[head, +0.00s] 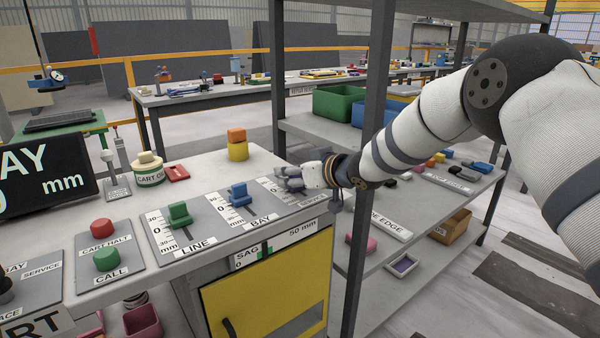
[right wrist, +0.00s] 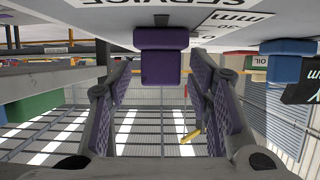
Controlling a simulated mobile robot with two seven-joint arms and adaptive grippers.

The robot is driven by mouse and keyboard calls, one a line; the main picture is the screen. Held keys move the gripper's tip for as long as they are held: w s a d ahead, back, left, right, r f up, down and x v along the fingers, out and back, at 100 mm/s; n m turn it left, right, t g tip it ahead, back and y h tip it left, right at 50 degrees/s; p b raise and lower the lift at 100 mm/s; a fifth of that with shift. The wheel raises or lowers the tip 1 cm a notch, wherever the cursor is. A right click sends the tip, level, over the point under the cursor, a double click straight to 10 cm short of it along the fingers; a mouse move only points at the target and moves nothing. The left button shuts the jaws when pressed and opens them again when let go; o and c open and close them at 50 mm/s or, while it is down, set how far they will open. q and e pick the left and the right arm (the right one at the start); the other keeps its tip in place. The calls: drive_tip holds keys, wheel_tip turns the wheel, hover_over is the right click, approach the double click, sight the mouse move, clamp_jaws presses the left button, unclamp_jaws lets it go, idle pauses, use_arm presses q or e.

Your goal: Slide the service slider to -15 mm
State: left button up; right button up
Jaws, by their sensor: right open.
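The service slider's purple knob (right wrist: 161,58) shows in the right wrist view, under a panel lettered SERVICE and mm; the view is upside down. In the head view my right gripper (head: 291,181) covers this knob, and only part of the SERVICE plate (head: 312,198) shows. In the right wrist view the fingers of my right gripper (right wrist: 163,88) are open, one on each side of the knob, with gaps on both sides. The slider's reading is hidden. My left gripper is not in view.
The blue BAY slider (head: 239,194) and green LINE slider (head: 180,214) stand to the left on the same bench. Left of them are red (head: 102,228) and green (head: 107,259) buttons and a black display (head: 45,182). A dark shelf post (head: 376,100) stands close beside my right arm.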

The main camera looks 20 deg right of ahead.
drive_tip(key=v, duration=1.2)
drive_tip(key=s+a+f+m+g+h, duration=0.15)
drive_tip(key=s+f+g, duration=0.25)
drive_tip(key=s+f, duration=0.9)
drive_tip(key=s+a+f+m+g+h, duration=0.15)
drive_tip(key=s+f+g, duration=0.25)
drive_tip(key=s+f, duration=0.85)
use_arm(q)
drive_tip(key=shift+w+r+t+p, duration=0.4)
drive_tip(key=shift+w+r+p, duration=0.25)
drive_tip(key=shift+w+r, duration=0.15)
use_arm(e)
drive_tip(key=s+d+f+g, duration=0.1)
drive_tip(key=s+f+g, duration=0.2)
drive_tip(key=s, duration=1)
drive_tip(key=s+d+f+m+g+h, duration=0.1)
drive_tip(key=s+f+g, duration=0.3)
drive_tip(key=s, duration=0.9)
wheel_tip(320, 180, down, 3)
drive_tip(key=shift+s+d+r+h, duration=0.1)
drive_tip(key=shift+s+d+h, duration=0.2)
drive_tip(key=shift+s+d, duration=0.05)
drive_tip(key=shift+w, duration=0.1)
